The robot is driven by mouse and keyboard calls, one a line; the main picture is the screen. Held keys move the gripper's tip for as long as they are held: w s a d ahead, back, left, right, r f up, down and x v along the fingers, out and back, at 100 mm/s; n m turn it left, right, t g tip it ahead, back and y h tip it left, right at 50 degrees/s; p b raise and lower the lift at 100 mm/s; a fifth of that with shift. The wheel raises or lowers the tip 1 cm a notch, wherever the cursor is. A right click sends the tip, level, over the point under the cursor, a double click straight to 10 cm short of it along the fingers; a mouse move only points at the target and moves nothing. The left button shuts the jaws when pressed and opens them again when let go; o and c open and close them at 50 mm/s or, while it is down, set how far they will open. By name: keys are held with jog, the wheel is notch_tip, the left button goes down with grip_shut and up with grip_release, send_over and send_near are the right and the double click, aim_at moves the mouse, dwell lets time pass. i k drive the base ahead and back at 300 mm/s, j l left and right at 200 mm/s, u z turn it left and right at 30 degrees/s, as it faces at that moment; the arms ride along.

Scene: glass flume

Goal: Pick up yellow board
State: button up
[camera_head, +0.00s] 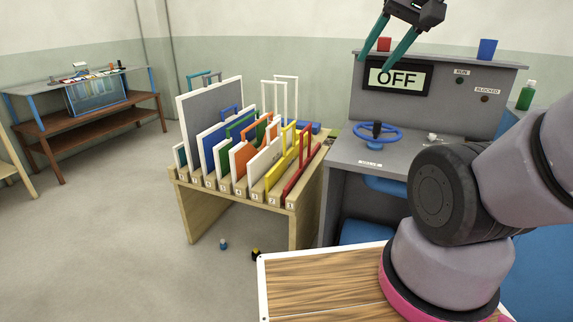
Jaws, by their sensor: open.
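The yellow board (279,174) stands upright in a wooden rack (275,200), in the slot labelled 2. It has a low yellow body and a tall yellow handle frame. It stands between a red board (297,178) in slot 1 and a white board (262,164) on its left. My gripper (375,67) is at the top of the picture, in front of the control panel in the view. Its two teal fingers are apart, with nothing between them. It is well to the right of the yellow board and appears higher.
Several other boards fill the rack to the left, including a large grey one (206,103). Small items lie on the floor. Open floor lies left.

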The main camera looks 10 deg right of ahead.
aim_at(277, 173)
jog(key=i+j+z, duration=0.25)
jog(key=i+j, duration=0.3)
jog(key=i+j+z, duration=0.25)
jog(key=i+j, duration=0.2)
jog(key=j, duration=0.15)
jog(key=i+j+z, duration=0.25)
jog(key=i+j, duration=0.2)
jog(key=j, duration=0.25)
jog(key=i+j+z, duration=0.15)
jog(key=j, duration=0.25)
jog(key=i+j+z, duration=0.1)
jog(key=j, duration=0.3)
jog(key=i, duration=0.1)
